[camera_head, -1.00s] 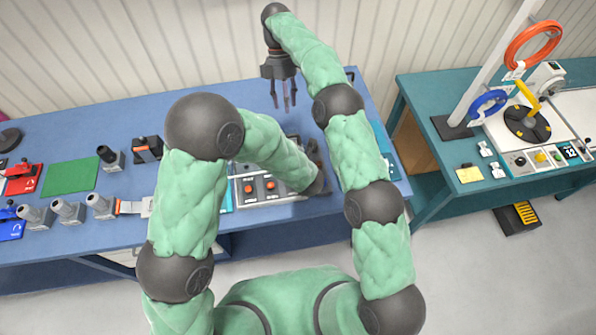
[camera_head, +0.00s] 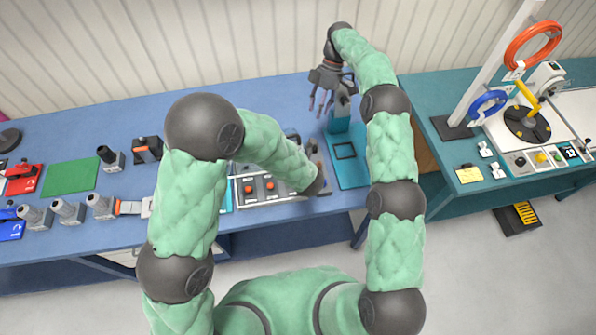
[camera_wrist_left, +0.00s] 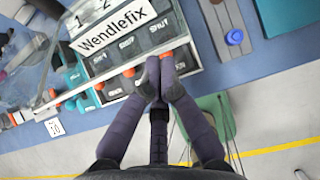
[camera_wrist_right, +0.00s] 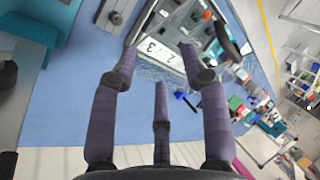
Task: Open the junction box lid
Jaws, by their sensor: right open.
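The junction box (camera_head: 243,190) is a grey unit with orange-red buttons on the blue table, partly covered by my left arm. In the left wrist view its "Wendlefix" label (camera_wrist_left: 115,36) and dark blocks show beside a clear panel, apparently the lid (camera_wrist_left: 40,70). The box (camera_wrist_right: 178,25) also shows in the right wrist view, beyond the fingertips; how far the lid is open I cannot tell. My left gripper (camera_wrist_left: 160,72) has its fingertips together at the box's front edge, nothing visible between them. My right gripper (camera_head: 321,102) is open and empty above the table's back right.
A teal fixture (camera_head: 345,165) with a square outline stands right of the box. Grey connectors (camera_head: 70,211), a green mat (camera_head: 70,176) and red and blue units lie left. A second table (camera_head: 440,88) with cable reels is at right, beyond a gap.

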